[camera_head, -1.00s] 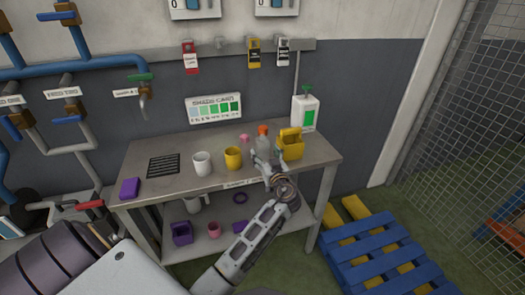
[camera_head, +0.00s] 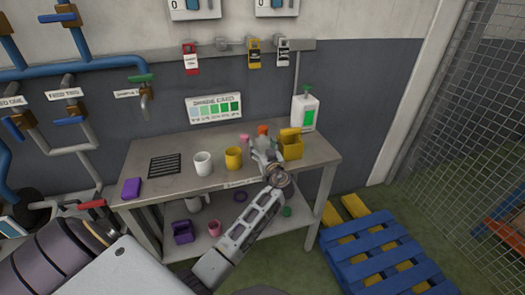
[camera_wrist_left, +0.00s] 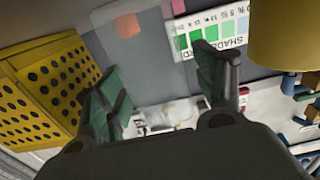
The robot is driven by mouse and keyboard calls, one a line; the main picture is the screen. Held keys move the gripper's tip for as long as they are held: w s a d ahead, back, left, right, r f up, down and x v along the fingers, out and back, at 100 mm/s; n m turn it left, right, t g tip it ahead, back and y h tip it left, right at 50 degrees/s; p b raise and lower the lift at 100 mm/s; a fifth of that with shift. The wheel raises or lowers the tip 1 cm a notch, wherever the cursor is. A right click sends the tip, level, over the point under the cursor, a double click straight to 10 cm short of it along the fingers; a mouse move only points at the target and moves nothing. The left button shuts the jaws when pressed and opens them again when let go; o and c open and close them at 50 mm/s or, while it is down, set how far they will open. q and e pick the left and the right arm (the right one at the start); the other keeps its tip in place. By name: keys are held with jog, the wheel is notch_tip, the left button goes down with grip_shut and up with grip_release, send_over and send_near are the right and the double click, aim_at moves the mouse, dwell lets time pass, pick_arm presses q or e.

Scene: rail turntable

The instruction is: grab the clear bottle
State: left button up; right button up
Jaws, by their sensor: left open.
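The clear bottle with an orange cap (camera_head: 262,130) stands on the metal bench between the yellow mug and the yellow caddy. My left gripper (camera_head: 266,152) is in front of it and covers most of its body in the head view. In the left wrist view the bottle (camera_wrist_left: 150,65) shows as a faint see-through shape beyond and between the two spread fingers of the left gripper (camera_wrist_left: 162,82). The fingers are open; I cannot tell whether they touch the bottle. My right gripper is not in view.
A yellow mug (camera_head: 233,158) stands left of the bottle and a yellow caddy (camera_head: 292,148) close on its right. A white mug (camera_head: 203,163), a pink item (camera_head: 244,137) and a white pump bottle (camera_head: 304,112) are also on the bench (camera_head: 182,183). A blue pallet (camera_head: 375,255) lies at right.

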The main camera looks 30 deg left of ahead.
pick_arm(q)
jog(key=shift+c, duration=1.2)
jog(key=c, duration=0.9)
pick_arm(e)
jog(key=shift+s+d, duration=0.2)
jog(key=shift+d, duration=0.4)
pick_arm(q)
jog(key=shift+r, duration=0.15)
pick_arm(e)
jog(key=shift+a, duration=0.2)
pick_arm(q)
jog(key=shift+r, duration=0.65)
notch_tip(320, 180, up, 7)
jog(key=shift+f, duration=0.1)
jog(key=shift+r, duration=0.8)
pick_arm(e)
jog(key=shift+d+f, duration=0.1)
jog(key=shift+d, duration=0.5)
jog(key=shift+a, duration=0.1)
